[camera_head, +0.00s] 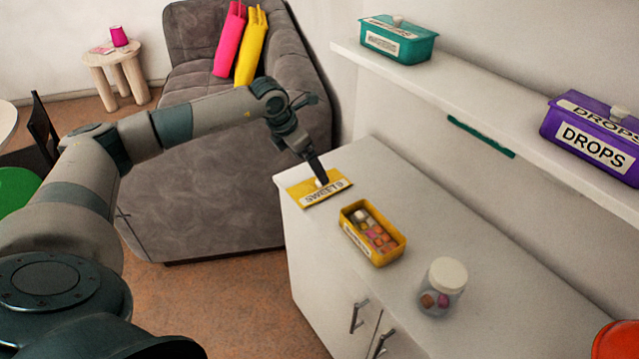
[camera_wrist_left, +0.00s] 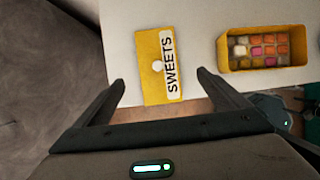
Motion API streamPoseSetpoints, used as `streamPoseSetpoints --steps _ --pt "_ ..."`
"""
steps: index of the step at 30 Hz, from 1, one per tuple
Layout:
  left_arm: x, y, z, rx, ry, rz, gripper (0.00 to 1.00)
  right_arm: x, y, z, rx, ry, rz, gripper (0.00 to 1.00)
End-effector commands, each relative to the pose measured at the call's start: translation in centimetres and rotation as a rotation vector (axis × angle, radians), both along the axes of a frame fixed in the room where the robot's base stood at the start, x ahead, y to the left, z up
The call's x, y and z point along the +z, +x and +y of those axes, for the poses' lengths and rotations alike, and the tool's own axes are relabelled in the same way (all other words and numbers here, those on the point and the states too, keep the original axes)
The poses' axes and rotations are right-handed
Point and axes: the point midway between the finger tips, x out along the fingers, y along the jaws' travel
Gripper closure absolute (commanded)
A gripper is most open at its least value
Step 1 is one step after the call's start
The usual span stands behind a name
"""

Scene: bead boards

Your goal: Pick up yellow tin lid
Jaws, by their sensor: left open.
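The yellow tin lid (camera_head: 314,190) lies flat on the white cabinet top near its far left corner. It has a white label reading SWEETS and a pale knob. In the left wrist view the lid (camera_wrist_left: 152,85) lies ahead of and between the fingers. My left gripper (camera_head: 321,180) is above the lid and covers part of it in the head view. In the wrist view the left gripper (camera_wrist_left: 160,80) is open and empty, with its fingers apart on either side of the lid.
An open yellow tin (camera_head: 352,238) with several sweets stands beside the lid, also in the wrist view (camera_wrist_left: 262,66). A clear jar (camera_head: 441,288) stands nearer. A shelf (camera_head: 470,105) above holds a teal tin (camera_head: 397,42) and a purple DROPS tin (camera_head: 590,143). A grey sofa (camera_head: 225,170) stands left.

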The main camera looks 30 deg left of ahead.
Motion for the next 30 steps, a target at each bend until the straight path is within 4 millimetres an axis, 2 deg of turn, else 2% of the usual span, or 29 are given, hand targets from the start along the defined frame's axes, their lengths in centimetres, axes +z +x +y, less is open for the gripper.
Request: streamPoseSetpoints --steps 3,9,22,26,30 --pt "-1.6 0.6 -0.3 0.0 0.0 0.002 0.06 1.1 -0.4 -0.2 0.001 -0.002 0.005 0.24" --pt "-3.5 1.3 -0.5 0.0 0.0 0.001 0.06 1.6 -0.6 -0.5 0.001 -0.005 0.008 0.24" --pt "-3.8 1.4 -0.6 0.0 0.0 0.0 0.06 1.7 -0.6 -0.6 0.0 -0.006 0.008 0.24" --pt "-4.4 1.6 -0.5 0.0 0.001 0.002 0.06 2.5 -0.6 -0.6 0.0 -0.006 0.007 0.24" --pt "-5.7 1.9 -0.5 0.0 -0.001 0.004 0.06 3.8 -0.5 -0.4 0.0 -0.005 0.007 0.24"
